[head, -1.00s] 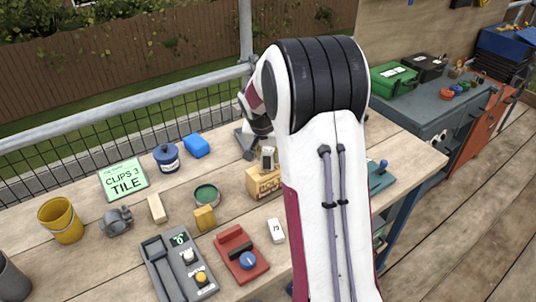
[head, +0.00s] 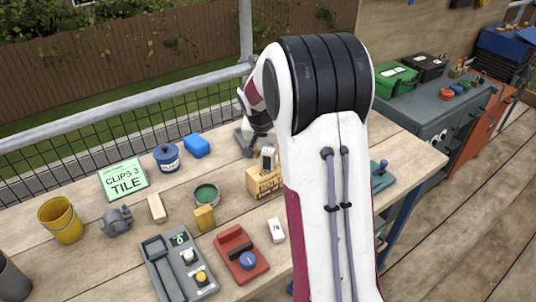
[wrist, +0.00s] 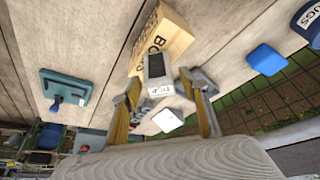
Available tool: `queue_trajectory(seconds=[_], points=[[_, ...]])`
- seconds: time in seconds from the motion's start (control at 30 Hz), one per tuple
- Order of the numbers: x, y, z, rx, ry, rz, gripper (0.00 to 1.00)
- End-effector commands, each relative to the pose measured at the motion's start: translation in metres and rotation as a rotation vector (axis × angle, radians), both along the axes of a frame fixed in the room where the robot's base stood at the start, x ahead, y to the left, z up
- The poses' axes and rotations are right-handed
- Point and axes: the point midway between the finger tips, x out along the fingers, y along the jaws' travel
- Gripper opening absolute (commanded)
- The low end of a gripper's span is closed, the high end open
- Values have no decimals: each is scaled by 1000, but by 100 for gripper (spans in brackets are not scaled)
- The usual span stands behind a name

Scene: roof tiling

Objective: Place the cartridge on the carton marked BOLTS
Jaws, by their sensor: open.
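The carton (head: 262,183) is tan, with lettering on its front that reads as BOLTS, partly covered by my arm. It stands on the wooden bench and also shows in the wrist view (wrist: 172,38). The cartridge (head: 268,157) is a small grey block with a dark panel, upright on top of the carton in the head view. In the wrist view the cartridge (wrist: 158,72) lies in front of the carton's face, near my fingertips. My gripper (wrist: 162,95) is open, one finger on each side of the cartridge's near end. My arm hides most of the gripper in the head view.
A blue block (head: 197,146), a blue pot (head: 166,158), a green-topped tin (head: 206,194) and a yellow block (head: 204,217) stand left of the carton. A teal device (head: 381,176) is to its right. A railing runs behind the bench.

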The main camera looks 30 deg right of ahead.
Motion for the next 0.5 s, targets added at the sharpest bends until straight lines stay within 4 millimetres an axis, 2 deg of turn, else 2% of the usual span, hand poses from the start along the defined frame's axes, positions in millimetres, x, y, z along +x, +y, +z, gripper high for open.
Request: queue_trajectory(seconds=[0.5], points=[[-18,18,64,0,-3,1,44]])
